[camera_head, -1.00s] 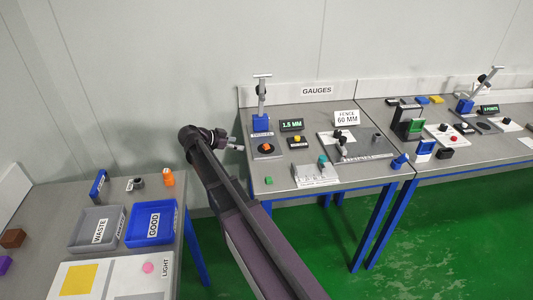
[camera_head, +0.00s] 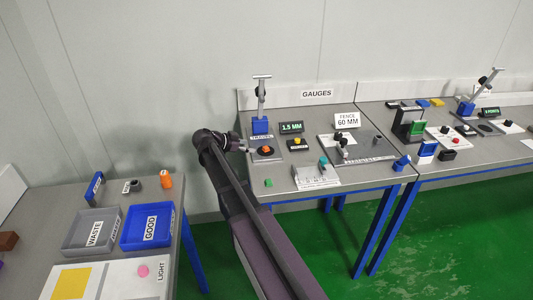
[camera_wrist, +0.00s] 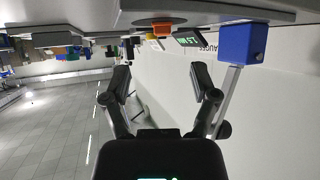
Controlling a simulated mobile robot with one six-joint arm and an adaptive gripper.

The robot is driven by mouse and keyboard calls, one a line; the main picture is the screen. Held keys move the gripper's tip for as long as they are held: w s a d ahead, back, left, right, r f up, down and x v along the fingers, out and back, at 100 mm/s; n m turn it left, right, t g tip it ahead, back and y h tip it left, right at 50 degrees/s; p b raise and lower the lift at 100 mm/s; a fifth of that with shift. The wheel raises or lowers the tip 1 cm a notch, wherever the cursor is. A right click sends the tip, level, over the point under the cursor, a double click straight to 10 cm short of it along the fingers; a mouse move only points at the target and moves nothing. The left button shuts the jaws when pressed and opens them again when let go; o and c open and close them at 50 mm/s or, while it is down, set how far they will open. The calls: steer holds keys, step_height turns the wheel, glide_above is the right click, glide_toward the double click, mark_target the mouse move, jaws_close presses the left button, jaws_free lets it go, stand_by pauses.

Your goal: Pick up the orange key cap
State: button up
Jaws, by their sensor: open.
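The orange key cap (camera_head: 265,149) sits on a dark round disc on the gauge at the near left of the gauges table, below the blue block with an upright post. In the wrist view, which is upside down, the orange piece (camera_wrist: 161,29) shows at the top, beyond my fingers. My gripper (camera_wrist: 160,85) is open with nothing between its fingers. In the head view, my gripper (camera_head: 246,147) is just left of the gauge, and its fingers are small and hard to make out.
The gauges table (camera_head: 245,183) also holds a 1.5 MM display (camera_head: 291,127), a yellow button (camera_head: 297,140), a FENCE 60 MM sign (camera_head: 346,120) and a small green block (camera_head: 268,183). The left table has a grey waste tray (camera_head: 75,250), a blue good tray (camera_head: 132,241) and an orange piece (camera_head: 166,180).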

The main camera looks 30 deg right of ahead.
mark_target(267, 147)
steer(key=shift+b+x, duration=0.45)
steer(key=shift+x, duration=0.95)
steer(key=shift+w+b+x, duration=0.2)
steer(key=shift+b+x, duration=0.85)
steer(key=shift+x, duration=1.6)
steer(key=shift+r, duration=0.25)
steer(key=c, duration=0.9)
steer(key=shift+r, duration=0.2)
